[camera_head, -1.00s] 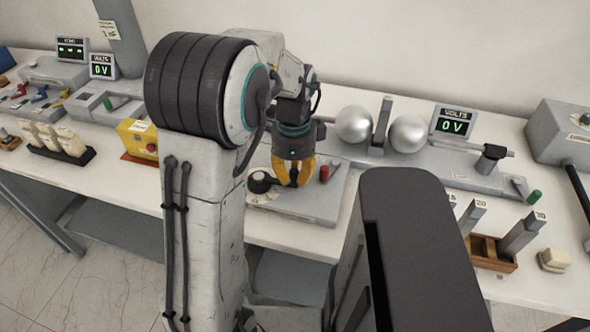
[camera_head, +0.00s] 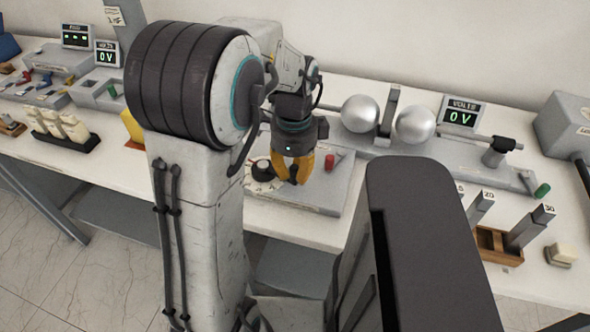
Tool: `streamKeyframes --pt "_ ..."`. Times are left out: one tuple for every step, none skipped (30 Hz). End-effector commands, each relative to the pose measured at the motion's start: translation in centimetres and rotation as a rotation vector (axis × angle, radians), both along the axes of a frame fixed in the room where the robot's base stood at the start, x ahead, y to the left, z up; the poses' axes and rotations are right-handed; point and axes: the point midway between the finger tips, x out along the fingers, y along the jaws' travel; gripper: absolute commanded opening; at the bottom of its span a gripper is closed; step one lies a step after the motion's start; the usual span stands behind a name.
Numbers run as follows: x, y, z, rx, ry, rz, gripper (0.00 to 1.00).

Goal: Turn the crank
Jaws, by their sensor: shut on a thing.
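A grey flat panel (camera_head: 322,197) lies on the bench. It has a round black knob (camera_head: 264,170) at its left and a short red post (camera_head: 330,162) at its right. My gripper (camera_head: 293,170), with yellow fingers, points down between them, low over the panel. It is shut on a dark part between the fingers, which looks like the crank's handle. The fingers hide most of it, and I cannot tell how it joins the black knob.
Behind stand two silver spheres (camera_head: 361,113) and a meter (camera_head: 461,115) reading 0 V. A wooden holder (camera_head: 493,240) with grey upright blocks stands at the right front. White blocks (camera_head: 62,128) stand at the left.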

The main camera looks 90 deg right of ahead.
Motion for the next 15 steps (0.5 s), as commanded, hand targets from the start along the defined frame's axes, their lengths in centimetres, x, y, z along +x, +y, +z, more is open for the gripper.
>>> streamKeyframes --pt "0.10 0.06 -0.12 0.004 -0.001 0.003 0.00" --pt "0.09 0.05 -0.11 0.004 -0.001 0.003 0.00" --pt "0.08 0.05 -0.11 0.003 -0.001 0.003 0.00" --pt "0.08 0.04 -0.11 0.003 -0.001 0.003 0.22" --pt "0.08 0.04 -0.10 0.003 -0.001 0.003 0.24" --pt "0.07 0.03 -0.09 0.002 0.000 0.003 0.28" --pt "0.07 0.03 -0.08 0.002 0.000 0.002 0.31" --pt "0.06 0.02 -0.07 0.002 0.000 0.002 0.33" --pt "0.05 0.01 -0.06 0.001 0.000 0.002 0.37" --pt "0.04 0.00 -0.05 0.001 0.000 0.002 0.40" --pt "0.03 0.00 -0.04 0.001 0.000 0.002 0.42" --pt "0.03 -0.01 -0.03 0.000 0.000 0.001 0.45" --pt "0.02 -0.01 -0.02 0.000 0.000 0.001 0.45" --pt "0.02 -0.01 -0.01 0.000 0.000 0.001 0.45" --pt "0.01 -0.02 -0.01 0.000 0.000 0.001 0.45"
